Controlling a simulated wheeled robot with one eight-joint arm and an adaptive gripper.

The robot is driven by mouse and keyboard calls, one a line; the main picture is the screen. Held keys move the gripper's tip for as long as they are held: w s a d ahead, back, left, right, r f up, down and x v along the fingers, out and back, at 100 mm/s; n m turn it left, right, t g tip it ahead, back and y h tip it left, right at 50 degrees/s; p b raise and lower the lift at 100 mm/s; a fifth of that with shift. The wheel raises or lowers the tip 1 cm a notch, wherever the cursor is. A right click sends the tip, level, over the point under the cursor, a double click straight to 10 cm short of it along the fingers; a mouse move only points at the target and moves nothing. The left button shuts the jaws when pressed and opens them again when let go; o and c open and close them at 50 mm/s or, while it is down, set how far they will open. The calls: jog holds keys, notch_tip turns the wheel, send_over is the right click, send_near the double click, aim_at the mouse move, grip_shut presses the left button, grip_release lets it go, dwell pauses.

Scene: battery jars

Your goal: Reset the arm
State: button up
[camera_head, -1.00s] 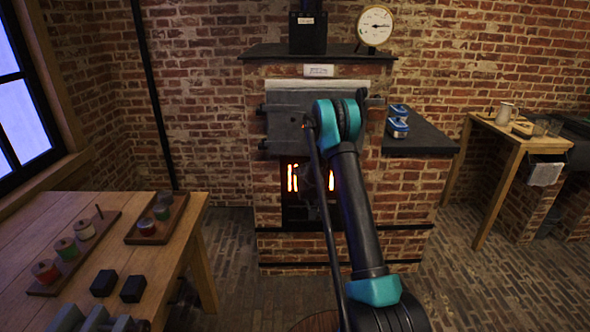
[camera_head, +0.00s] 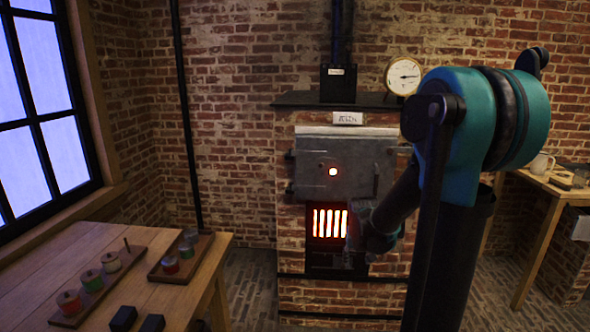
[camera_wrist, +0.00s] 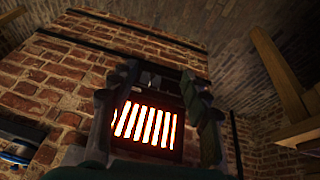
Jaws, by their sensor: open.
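My arm is folded up, with its large teal elbow at the right of the head view. The forearm slopes down to the left from it. My gripper (camera_head: 356,240) is at the end, in front of the right edge of the glowing grate (camera_head: 329,222) of the brick stove. In the wrist view, the two dark fingers of my gripper (camera_wrist: 160,78) are spread apart with nothing between them. The grate (camera_wrist: 147,125) glows behind them. It cannot be told how far the fingers are from the stove.
The brick stove (camera_head: 290,240) has a grey metal door (camera_head: 310,170) and a gauge (camera_head: 403,75) on top. A wooden table (camera_head: 85,245) at left bears racks of small jars and two black blocks (camera_head: 123,318). Another wooden table (camera_head: 548,184) stands at right.

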jog(key=s+a+f+y, duration=0.1)
jog(key=s+f, duration=0.1)
jog(key=s, duration=1.8)
jog(key=shift+a, duration=0.25)
